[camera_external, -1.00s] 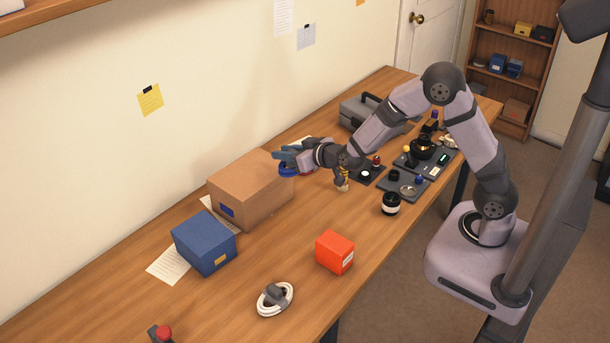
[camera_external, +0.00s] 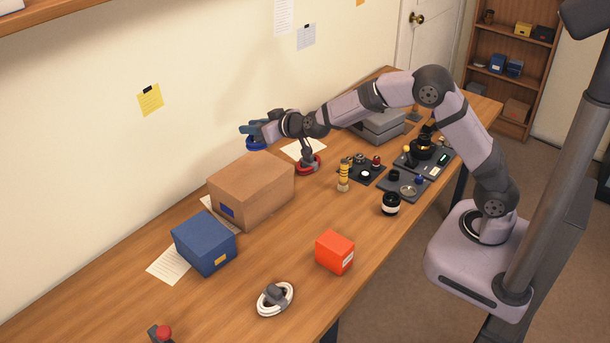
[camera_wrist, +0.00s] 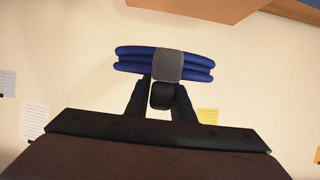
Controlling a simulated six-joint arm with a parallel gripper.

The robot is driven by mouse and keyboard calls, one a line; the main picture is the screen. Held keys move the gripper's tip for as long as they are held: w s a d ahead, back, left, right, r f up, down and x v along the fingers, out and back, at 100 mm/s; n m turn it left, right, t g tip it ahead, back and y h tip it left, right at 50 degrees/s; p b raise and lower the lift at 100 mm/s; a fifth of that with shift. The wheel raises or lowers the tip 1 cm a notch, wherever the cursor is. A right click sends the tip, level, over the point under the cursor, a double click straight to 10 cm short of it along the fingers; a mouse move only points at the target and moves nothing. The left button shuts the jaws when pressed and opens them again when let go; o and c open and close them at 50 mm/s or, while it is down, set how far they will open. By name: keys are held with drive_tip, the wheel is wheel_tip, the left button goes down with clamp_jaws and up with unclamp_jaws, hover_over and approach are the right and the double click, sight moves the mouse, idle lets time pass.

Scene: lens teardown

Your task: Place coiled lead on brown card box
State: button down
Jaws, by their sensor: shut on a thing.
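My gripper (camera_external: 258,133) is shut on a coiled blue lead (camera_external: 256,145), which also shows in the wrist view (camera_wrist: 132,60). The lead is a flat stack of blue loops bound by a grey band (camera_wrist: 169,65). In the wrist view the fingers (camera_wrist: 162,92) close on a dark piece beside the band. The brown card box (camera_external: 245,197) stands on the table near the wall. In the external view the gripper and lead appear above the box's back edge, with a small gap; the exact height and depth are hard to tell.
A blue box (camera_external: 204,244) stands left of the brown box, and an orange-red box (camera_external: 335,252) is nearer the front. A white coil (camera_external: 275,298) lies at the front, a red ring-like item (camera_external: 308,168) behind right. Trays of parts (camera_external: 403,186) and a grey case (camera_external: 380,127) are farther right.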

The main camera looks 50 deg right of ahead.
sight(258, 168)
drive_tip(key=shift+f, duration=0.15)
drive_tip(key=shift+f+p, duration=0.45)
drive_tip(key=shift+f, duration=4.4)
drive_tip(key=shift+f, duration=0.15)
drive_tip(key=c, duration=1.5)
unclamp_jaws()
drive_tip(key=shift+c, duration=0.2)
drive_tip(key=shift+s+r, duration=0.3)
drive_tip(key=shift+s, duration=0.25)
drive_tip(key=b+v, duration=0.3)
drive_tip(key=v, duration=0.8)
